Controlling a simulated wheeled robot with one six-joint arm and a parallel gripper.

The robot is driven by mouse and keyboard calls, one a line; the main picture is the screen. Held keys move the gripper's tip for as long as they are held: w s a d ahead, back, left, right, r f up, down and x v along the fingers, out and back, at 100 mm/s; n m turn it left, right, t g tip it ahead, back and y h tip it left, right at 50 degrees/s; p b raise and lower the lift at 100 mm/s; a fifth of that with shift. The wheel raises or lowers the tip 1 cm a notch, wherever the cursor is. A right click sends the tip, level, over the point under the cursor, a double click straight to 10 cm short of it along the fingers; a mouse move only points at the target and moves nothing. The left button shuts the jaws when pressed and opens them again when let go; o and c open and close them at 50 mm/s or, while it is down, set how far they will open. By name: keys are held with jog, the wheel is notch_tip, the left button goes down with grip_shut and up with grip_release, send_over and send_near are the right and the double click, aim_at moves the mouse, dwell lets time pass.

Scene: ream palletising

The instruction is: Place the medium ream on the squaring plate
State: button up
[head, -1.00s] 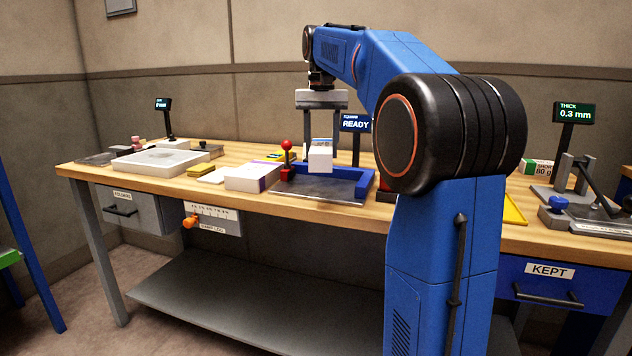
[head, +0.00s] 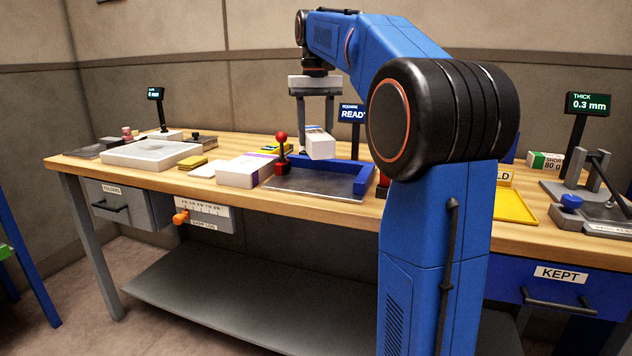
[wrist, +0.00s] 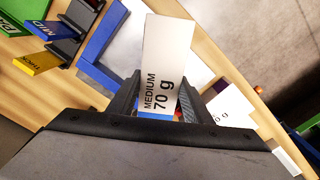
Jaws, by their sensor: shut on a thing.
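The medium ream (head: 319,143) is a white block, and in the wrist view its label (wrist: 158,85) reads "MEDIUM 70 g". My gripper (head: 316,130) is shut on it and holds it in the air. The ream hangs above the squaring plate (head: 315,184), a grey metal plate with a raised blue rim on its back and right sides. The ream looks slightly tilted in the head view. The plate also shows in the wrist view, with its blue rim (wrist: 100,45) behind the ream. A display (head: 352,114) behind the plate reads "READY".
A red-knobbed lever (head: 282,147) stands at the plate's left edge. A white ream with a purple band (head: 243,171) lies just left of it. A white tray (head: 150,154) sits farther left. A yellow tray (head: 513,206) and a thickness gauge (head: 590,185) are at right.

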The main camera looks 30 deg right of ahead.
jog(key=n, duration=0.6)
jog(key=shift+r, duration=0.2)
jog(key=n, duration=0.5)
jog(key=shift+s+r, duration=0.1)
send_near(315, 183)
jog(key=shift+d+f, duration=0.1)
jog(key=shift+f, duration=2.45)
jog(key=shift+f, duration=0.1)
jog(key=o, duration=1.5)
notch_tip(315, 183, up, 12)
jog(key=shift+r, duration=0.1)
